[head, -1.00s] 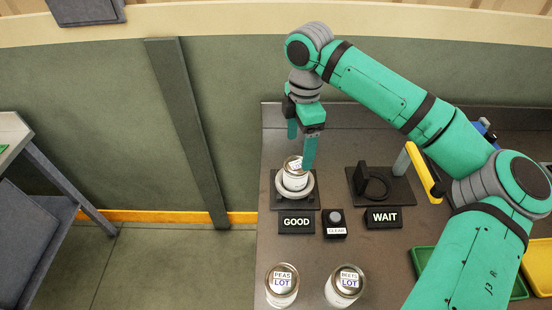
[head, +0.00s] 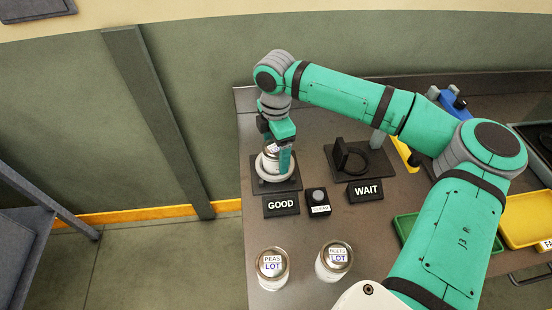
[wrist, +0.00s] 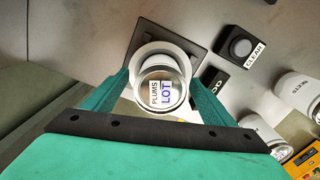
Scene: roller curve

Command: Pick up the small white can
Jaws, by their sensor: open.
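The small white can (wrist: 161,92) has a silver lid labelled PLUMS LOT in the wrist view. It stands in a white ring on a dark plate (wrist: 183,36); in the head view the can (head: 271,151) is partly hidden by my gripper. My gripper (head: 279,158) is open and points down at the can. In the wrist view its green fingers (wrist: 162,94) lie on either side of the can, with no clear contact visible.
The GOOD sign (head: 281,205), a CLEAR button (head: 318,202) and the WAIT sign (head: 364,190) stand in front. The PEAS can (head: 268,267) and BEETS can (head: 335,261) are nearer me. Green (head: 405,226) and yellow (head: 527,222) trays lie further right.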

